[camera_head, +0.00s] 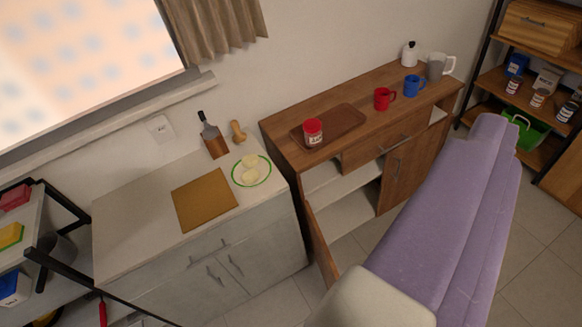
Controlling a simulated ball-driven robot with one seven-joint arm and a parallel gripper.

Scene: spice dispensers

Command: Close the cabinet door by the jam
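The jam jar (313,132), red with a pale label, stands upright on the left part of a brown tray (346,131) on top of the wooden cabinet (285,135). Below the jam, the cabinet's left door (319,247) stands open, swung outward from its left side and seen nearly edge-on. Pale shelves (348,209) show inside the opening. The right door (401,172) is shut. My gripper is not in view. The lower end of the open door is partly hidden.
A large lilac and cream form, perhaps part of my own body, covers the lower right. Left of the wooden cabinet is a white counter (140,212) with a cutting board (204,199) and plate (251,183). Grey floor tiles (290,302) show near the open door.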

